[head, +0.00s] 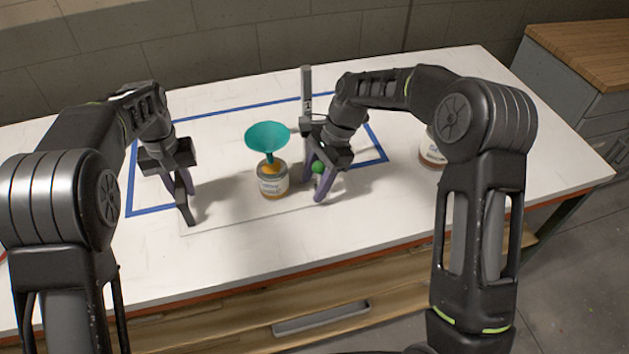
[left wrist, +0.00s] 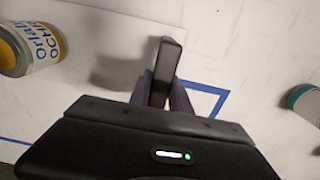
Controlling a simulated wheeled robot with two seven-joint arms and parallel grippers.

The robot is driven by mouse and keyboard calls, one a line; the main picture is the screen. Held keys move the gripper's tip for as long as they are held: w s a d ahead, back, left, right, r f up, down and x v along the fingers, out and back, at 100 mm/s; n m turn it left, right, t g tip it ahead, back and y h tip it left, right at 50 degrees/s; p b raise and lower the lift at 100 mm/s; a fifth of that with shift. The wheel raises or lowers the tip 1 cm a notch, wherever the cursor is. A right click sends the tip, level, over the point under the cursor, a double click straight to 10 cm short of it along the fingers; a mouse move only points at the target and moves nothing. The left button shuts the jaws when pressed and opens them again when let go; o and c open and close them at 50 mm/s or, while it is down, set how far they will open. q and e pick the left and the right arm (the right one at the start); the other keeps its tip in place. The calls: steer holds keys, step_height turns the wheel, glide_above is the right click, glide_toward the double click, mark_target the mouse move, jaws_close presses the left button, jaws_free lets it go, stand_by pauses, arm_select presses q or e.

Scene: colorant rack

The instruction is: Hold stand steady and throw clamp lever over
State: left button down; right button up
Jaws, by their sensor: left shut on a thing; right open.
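A grey upright post (head: 306,88) of the stand rises behind my right gripper. A pale flat plate (head: 225,222), seemingly the stand's base, lies on the table. My left gripper (head: 182,188) is shut on a dark upright bar (head: 186,211) at the plate's left end; the left wrist view shows this bar (left wrist: 168,60) between the purple fingers. The green knob (head: 318,167), apparently on the clamp lever, shows between the fingers of my right gripper (head: 318,184), which is open around it. Contact cannot be told. The lever's arm is mostly hidden.
A teal funnel (head: 267,137) sits above an ochre-labelled can (head: 273,184) between my grippers. Another can (head: 431,153) stands at the right, partly behind my right arm. Blue tape (head: 215,112) marks the table. The front right of the table is clear.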

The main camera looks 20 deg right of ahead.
steer(key=shift+c, duration=0.2)
jaws_close()
stand_by(0.4)
stand_by(0.9)
